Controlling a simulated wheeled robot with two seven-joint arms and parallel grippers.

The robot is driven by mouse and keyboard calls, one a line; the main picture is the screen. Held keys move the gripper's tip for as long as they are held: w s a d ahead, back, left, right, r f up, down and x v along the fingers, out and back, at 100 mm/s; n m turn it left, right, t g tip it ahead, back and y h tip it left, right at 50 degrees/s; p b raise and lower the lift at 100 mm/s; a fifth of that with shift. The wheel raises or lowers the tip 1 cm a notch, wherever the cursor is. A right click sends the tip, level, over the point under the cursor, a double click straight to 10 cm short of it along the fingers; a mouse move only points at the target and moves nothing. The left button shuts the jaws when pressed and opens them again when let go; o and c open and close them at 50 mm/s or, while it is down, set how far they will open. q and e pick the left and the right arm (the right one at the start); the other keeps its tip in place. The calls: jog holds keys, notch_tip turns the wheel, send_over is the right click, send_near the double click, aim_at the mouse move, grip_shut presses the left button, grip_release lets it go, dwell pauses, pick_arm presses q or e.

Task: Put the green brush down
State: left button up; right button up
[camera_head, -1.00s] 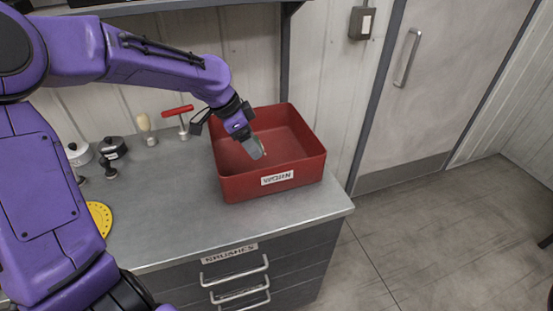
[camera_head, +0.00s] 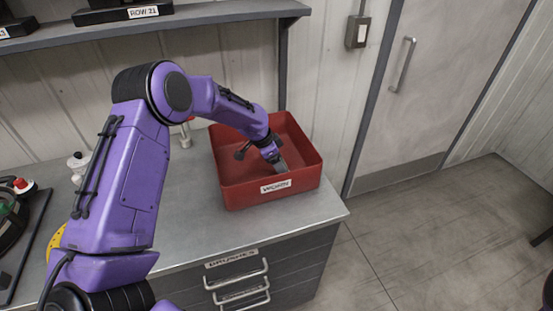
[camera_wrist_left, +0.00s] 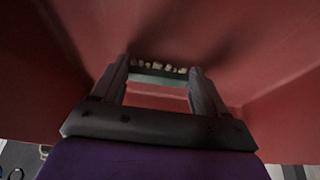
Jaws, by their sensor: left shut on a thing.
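The green brush (camera_wrist_left: 160,72) shows in the left wrist view as a green bar with a row of pale tufts. It lies across between the fingertips of my left gripper (camera_wrist_left: 160,78), which is shut on it. In the head view my left gripper (camera_head: 280,165) reaches down inside the red bin (camera_head: 238,191) labelled WORN. The brush cannot be made out in the head view. Red bin walls fill most of the left wrist view. Whether the brush touches the bin floor cannot be told. My right gripper is not in view.
The bin stands on a grey workbench (camera_head: 200,228) near its right end, above drawers (camera_head: 240,285) labelled BRUSHES. A shelf (camera_head: 220,14) runs above the bench at the back. A yellow disc (camera_head: 55,240) is partly hidden by my arm. The bench front is clear.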

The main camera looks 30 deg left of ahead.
pick_arm(q)
jog(key=shift+f, duration=0.15)
jog(key=o, duration=1)
jog(key=shift+o, duration=0.2)
jog(key=shift+r, duration=0.35)
jog(key=b+v, duration=0.2)
jog(key=v, duration=0.9)
jog(key=shift+s+r, duration=0.15)
jog(key=shift+r, duration=0.15)
jog(key=shift+a, duration=0.1)
